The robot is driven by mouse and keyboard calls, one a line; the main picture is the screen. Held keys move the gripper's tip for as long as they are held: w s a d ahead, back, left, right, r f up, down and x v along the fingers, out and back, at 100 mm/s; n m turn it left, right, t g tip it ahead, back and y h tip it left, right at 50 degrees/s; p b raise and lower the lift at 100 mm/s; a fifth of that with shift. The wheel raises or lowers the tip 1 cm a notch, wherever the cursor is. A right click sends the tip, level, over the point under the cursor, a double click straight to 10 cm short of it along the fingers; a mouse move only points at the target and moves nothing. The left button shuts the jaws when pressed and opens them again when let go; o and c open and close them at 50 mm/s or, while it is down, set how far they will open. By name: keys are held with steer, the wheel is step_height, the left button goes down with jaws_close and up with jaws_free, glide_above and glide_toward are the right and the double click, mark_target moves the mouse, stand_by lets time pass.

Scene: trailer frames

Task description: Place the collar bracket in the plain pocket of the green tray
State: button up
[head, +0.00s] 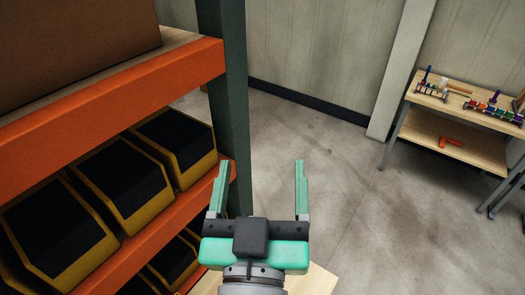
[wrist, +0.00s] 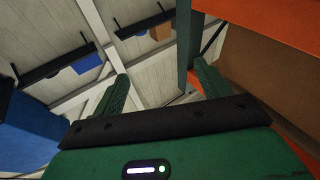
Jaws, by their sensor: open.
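My gripper (head: 260,180) is open and empty, its two green fingers spread wide in the head view, next to a shelf rack. The fingers also show in the wrist view (wrist: 163,82), with nothing between them. I cannot make out a collar bracket or a green tray in either view.
An orange and green shelf rack (head: 120,90) fills the left, with yellow and black bins (head: 120,182) and a brown box (head: 75,40). A wooden table (head: 445,115) with small coloured items stands far right; an orange item (head: 450,142) lies on its lower shelf. Open floor (head: 335,165) lies between.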

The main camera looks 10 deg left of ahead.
steer(key=s+d+r+m+t+h, duration=0.1)
steer(key=s+d+r+t, duration=0.1)
steer(key=r, duration=0.5)
steer(key=s+d+r+m+t+h, duration=0.1)
steer(key=s+d+r+t+h, duration=0.1)
steer(key=d+r, duration=0.2)
step_height(320, 180, up, 3)
steer(key=shift+s+d+r+m+t+h, duration=0.1)
steer(key=shift+s+d+m+t+h, duration=0.2)
steer(key=shift+d+m, duration=0.1)
